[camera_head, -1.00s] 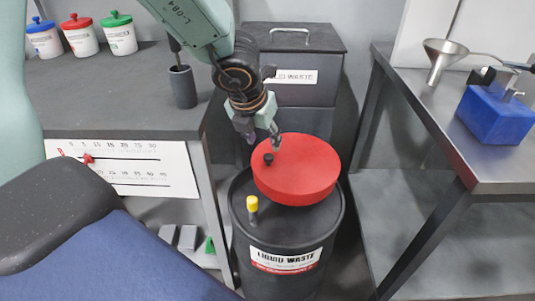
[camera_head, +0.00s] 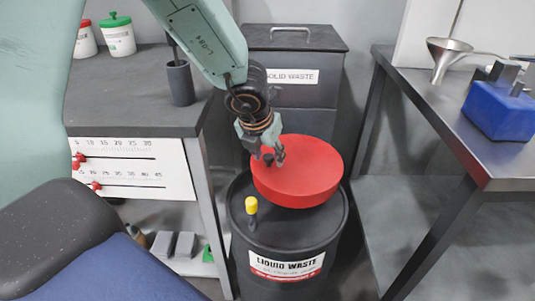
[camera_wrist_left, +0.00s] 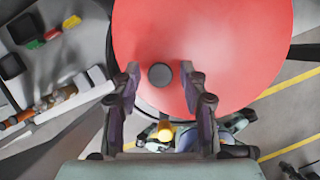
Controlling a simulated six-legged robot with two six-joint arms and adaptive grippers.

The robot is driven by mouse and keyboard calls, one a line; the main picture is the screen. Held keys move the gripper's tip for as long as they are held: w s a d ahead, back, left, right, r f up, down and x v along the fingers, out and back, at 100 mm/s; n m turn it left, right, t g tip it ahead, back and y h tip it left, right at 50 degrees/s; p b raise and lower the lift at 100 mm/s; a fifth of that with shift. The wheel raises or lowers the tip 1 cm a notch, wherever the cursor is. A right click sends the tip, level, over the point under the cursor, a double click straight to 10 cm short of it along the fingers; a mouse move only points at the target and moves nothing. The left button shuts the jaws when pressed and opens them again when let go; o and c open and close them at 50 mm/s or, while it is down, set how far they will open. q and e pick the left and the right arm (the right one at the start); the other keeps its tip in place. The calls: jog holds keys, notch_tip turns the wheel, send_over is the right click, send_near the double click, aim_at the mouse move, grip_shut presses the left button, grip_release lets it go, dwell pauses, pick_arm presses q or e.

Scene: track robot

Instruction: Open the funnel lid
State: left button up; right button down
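The red round funnel lid (camera_head: 305,175) lies on top of the black liquid waste drum (camera_head: 290,232) in the head view. A small dark knob (camera_head: 268,159) stands near the lid's left edge. My left gripper (camera_head: 270,158) is right at the knob. In the left wrist view the red lid (camera_wrist_left: 205,45) fills the upper middle, and the knob (camera_wrist_left: 160,75) sits between the two spread fingers of my left gripper (camera_wrist_left: 163,85), with gaps on both sides. My right gripper is not in view.
A yellow cap (camera_head: 251,205) stands on the drum top. A grey solid waste bin (camera_head: 290,95) is behind. A left bench (camera_head: 125,100) with sliders and a right table (camera_head: 455,120) with a metal funnel (camera_head: 445,58) and blue block (camera_head: 500,110) flank the drum.

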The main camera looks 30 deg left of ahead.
pick_arm(q)
grip_shut()
dwell(0.4)
jog(key=shift+r, duration=0.1)
